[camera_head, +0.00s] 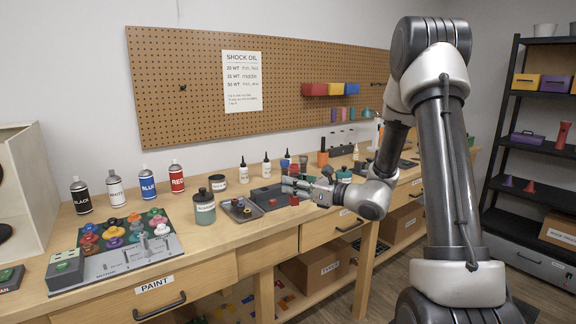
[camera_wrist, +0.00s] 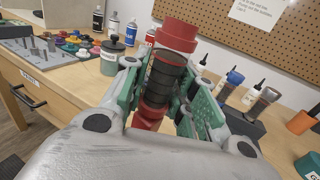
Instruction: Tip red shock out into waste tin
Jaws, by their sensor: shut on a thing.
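The red shock (camera_wrist: 178,36) has red ends and a black coiled middle, and it stands tilted between my fingers in the wrist view. My gripper (camera_wrist: 168,92) is shut around its middle with green-padded fingers. In the head view my gripper (camera_head: 292,185) hangs over the bench, with a small red part (camera_head: 294,201) showing just under it. A short open-looking tin (camera_head: 218,183) with a pale label stands on the bench, left of my gripper; its lettering is too small to read, so I cannot tell whether it is the waste tin.
A lidded jar (camera_head: 204,208) and a parts tray (camera_head: 239,210) lie left of my gripper. A dark block (camera_head: 267,196) is close beside it. Dropper bottles (camera_head: 267,167) stand behind. Spray cans (camera_head: 147,184) and a paint board (camera_head: 115,254) fill the left bench.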

